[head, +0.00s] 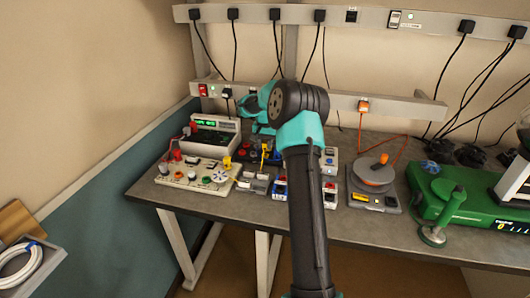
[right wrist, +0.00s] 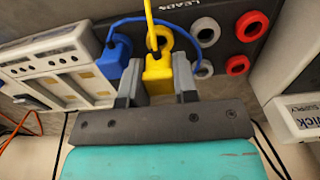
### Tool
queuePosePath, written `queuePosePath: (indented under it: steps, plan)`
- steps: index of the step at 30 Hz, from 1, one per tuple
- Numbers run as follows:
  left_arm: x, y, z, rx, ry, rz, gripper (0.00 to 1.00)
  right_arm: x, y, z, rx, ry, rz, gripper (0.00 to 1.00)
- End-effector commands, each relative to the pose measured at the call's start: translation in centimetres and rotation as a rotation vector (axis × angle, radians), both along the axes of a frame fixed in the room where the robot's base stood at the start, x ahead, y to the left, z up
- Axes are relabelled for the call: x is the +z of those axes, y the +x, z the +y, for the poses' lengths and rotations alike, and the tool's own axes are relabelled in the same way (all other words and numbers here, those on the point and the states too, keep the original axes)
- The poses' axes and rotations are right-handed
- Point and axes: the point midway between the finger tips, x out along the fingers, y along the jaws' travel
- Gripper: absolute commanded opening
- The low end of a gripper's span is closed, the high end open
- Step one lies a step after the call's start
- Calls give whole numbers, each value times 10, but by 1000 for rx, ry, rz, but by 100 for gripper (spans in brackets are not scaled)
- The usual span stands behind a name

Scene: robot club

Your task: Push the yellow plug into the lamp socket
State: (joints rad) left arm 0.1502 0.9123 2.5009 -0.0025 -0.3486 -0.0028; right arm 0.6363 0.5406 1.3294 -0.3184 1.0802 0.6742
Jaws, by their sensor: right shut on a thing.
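In the right wrist view, my right gripper (right wrist: 158,84) is shut on the yellow plug (right wrist: 158,72), with one finger on each side. A yellow cord runs up from it. The plug is at the dark panel marked LEADS (right wrist: 232,20), close to a yellow ring; I cannot tell if it is seated or lifted. In the head view my right arm reaches over the bench and its fingertips are hidden. A pale board (head: 180,181) with coloured sockets and a knob stands on the left; I cannot tell which socket is the lamp's. My left gripper is not in view.
A blue plug (right wrist: 112,54) with a blue cord sits close left of the yellow plug. A power supply (head: 214,135) stands behind the pale board. A scale with an orange cable reel (head: 373,170) and a green machine (head: 462,205) stand to the right.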

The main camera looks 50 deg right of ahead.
Motion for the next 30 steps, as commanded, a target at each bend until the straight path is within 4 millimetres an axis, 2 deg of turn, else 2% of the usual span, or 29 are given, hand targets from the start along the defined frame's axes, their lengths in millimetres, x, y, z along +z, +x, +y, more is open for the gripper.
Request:
queuePosePath:
  steps: [19,29,30]
  plan:
    - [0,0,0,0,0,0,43,26,0,0,0,-1,-2,5]
    - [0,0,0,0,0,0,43,28,0,0,0,0,-1,5]
    - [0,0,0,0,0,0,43,28,0,0,0,0,-1,26]
